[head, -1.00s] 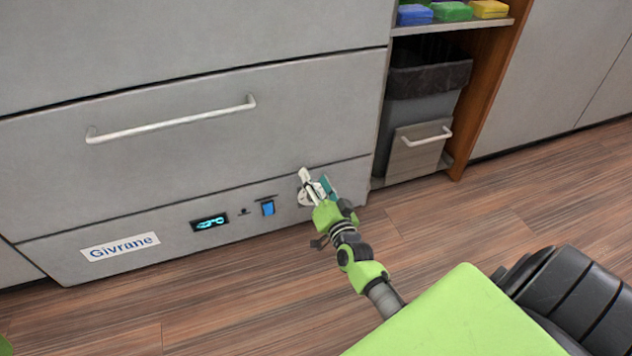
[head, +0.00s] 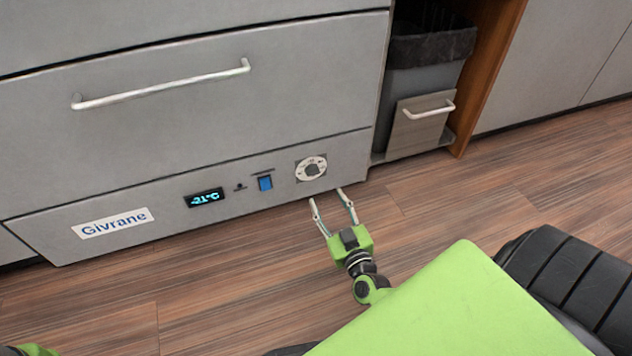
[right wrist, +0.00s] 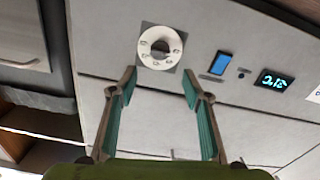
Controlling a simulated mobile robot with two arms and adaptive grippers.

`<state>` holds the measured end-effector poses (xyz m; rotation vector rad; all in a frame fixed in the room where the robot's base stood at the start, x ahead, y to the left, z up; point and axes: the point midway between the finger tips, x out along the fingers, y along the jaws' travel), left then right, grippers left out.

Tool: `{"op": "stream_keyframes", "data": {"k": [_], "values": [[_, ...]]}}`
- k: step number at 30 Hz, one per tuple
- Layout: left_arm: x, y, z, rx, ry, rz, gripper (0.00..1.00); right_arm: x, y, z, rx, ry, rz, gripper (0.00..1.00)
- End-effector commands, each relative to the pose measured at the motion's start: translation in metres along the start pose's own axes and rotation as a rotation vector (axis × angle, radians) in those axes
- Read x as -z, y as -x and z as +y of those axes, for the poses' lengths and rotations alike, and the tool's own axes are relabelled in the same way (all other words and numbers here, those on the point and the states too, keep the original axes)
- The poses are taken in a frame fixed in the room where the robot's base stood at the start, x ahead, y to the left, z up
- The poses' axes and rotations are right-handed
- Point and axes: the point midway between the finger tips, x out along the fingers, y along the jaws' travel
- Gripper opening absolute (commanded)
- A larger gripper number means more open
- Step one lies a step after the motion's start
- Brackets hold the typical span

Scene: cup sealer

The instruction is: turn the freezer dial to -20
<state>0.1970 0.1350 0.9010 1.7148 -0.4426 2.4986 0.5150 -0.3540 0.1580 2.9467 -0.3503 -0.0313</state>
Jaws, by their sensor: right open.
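The freezer dial (head: 311,168) is a round white dial with a dark centre knob on the lower panel of the grey freezer (head: 120,190). It also shows in the right wrist view (right wrist: 160,47), with small marks around its rim. The freezer's display (head: 205,198) is lit and appears to read -21°C. My right gripper (head: 327,196) is open and empty, in front of and below the dial in the head view, apart from it. In the right wrist view its spread fingers (right wrist: 159,76) point toward the dial. My left gripper is out of view.
A blue switch (head: 265,183) sits left of the dial. A drawer handle (head: 160,88) crosses the panel above. A bin (head: 412,95) stands in the open cabinet bay at right. The wooden floor (head: 230,290) in front is clear.

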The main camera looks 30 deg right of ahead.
Motion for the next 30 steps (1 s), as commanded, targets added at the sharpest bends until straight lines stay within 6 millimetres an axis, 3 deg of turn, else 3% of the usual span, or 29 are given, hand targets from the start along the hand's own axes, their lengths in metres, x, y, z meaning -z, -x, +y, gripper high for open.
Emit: {"op": "stream_keyframes", "data": {"k": [6,12,18,26,27,30], "values": [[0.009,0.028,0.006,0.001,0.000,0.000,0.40,-0.004,-0.050,-0.001,-0.001,-0.001,0.006,0.45],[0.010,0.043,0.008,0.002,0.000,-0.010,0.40,-0.003,-0.082,0.000,-0.001,-0.002,0.003,0.45],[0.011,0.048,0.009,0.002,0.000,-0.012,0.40,-0.001,-0.096,0.000,0.000,0.000,0.002,0.45],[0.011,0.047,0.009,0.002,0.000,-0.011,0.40,0.000,-0.097,0.000,0.001,-0.001,0.000,0.45],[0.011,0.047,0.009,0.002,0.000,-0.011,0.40,0.000,-0.097,0.000,0.001,-0.001,0.000,0.42],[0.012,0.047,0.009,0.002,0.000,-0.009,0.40,0.000,-0.097,0.000,0.001,-0.001,0.000,0.16]]}}
